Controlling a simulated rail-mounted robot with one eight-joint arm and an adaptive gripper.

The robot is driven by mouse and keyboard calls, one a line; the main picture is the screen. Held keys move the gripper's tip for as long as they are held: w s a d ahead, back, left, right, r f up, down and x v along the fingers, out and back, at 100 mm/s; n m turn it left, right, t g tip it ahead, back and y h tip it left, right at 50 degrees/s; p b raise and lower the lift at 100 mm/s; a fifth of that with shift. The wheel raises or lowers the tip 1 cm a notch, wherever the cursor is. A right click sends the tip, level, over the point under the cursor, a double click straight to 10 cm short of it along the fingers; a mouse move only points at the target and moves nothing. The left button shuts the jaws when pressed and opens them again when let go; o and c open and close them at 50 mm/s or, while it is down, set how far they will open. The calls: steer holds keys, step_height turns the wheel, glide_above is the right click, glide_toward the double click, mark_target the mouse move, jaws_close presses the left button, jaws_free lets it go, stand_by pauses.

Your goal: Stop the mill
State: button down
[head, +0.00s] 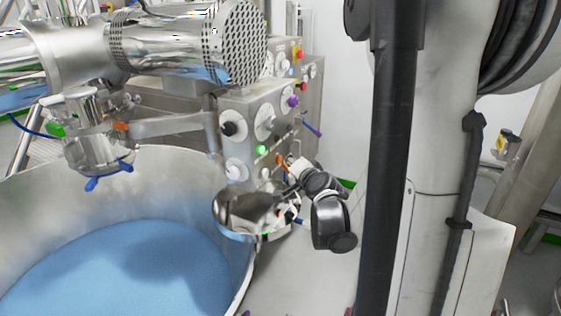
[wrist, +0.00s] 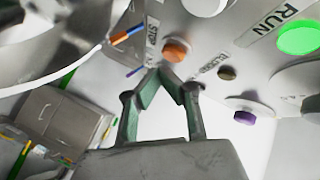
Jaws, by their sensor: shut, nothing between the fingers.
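The mill's control panel (head: 236,108) is a grey steel box with knobs and coloured buttons. In the wrist view a bright green button (wrist: 299,38) sits beside the label RUN. An orange-red button (wrist: 176,50) is on the same panel, near a partly readable label that looks like STOP. My gripper (wrist: 166,74) is shut and empty, its fingertips just below the orange-red button in the picture. I cannot tell whether they touch it. In the head view my wrist is at the panel's lower right, and the fingertips are hard to make out. The green button (head: 261,150) shows there too.
A steel machine with a perforated drum (head: 236,45) stands above the panel. A large open bowl (head: 243,268) of blue material is at lower left. A shiny steel bowl-shaped part (head: 243,207) is close to my wrist. A purple knob (wrist: 244,117) and brown button (wrist: 227,73) sit near the fingertips.

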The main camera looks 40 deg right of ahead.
steer(key=shift+w+a, duration=0.15)
steer(key=shift+w, duration=0.25)
steer(key=shift+w+a+b, duration=0.2)
steer(key=shift+w+b, duration=0.1)
steer(key=shift+w, duration=0.15)
stand_by(0.9)
steer(key=shift+s, duration=0.1)
steer(key=shift+s+d, duration=0.35)
steer(key=shift+s, duration=0.4)
steer(key=shift+s+d+b, duration=0.1)
steer(key=shift+s+d, duration=0.25)
steer(key=shift+s, duration=0.4)
steer(key=shift+s+d+b, duration=0.15)
steer(key=shift+s+d, duration=0.15)
steer(key=shift+s, duration=0.5)
steer(key=shift+s+d+b, duration=0.1)
steer(key=shift+s+d, duration=0.25)
steer(key=shift+s, duration=0.4)
